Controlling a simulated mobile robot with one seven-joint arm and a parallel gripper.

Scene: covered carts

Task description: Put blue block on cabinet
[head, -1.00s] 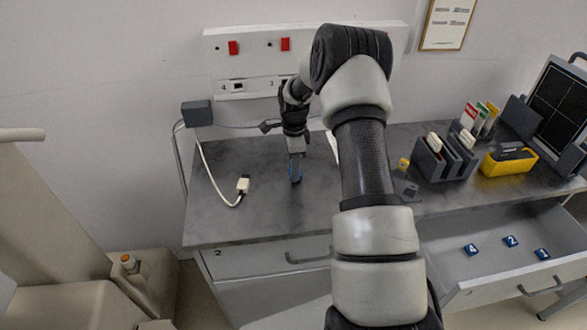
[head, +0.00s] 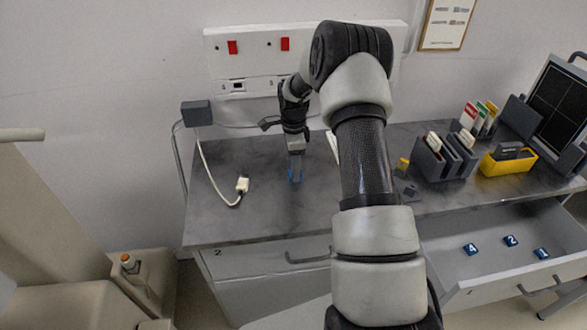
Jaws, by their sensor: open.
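The cabinet has a dark grey marbled top (head: 225,225) and a closed drawer marked 2 (head: 265,262). My gripper (head: 295,176) points down, open, low over the left part of the cabinet top. Blue shows between and at its fingertips. I cannot tell whether this is a blue block or part of the fingers, or whether it touches the top. Three small blue numbered blocks (head: 471,249), (head: 511,241), (head: 542,253) lie apart in the open drawer (head: 450,272) at the right. My arm hides part of the cabinet top.
A white cable plug (head: 242,185) lies left of my gripper. A grey organiser (head: 430,160), a yellow bin (head: 507,168) and a dark panel (head: 556,100) stand at the right. A wall socket panel (head: 255,47) is behind. The front left top is clear.

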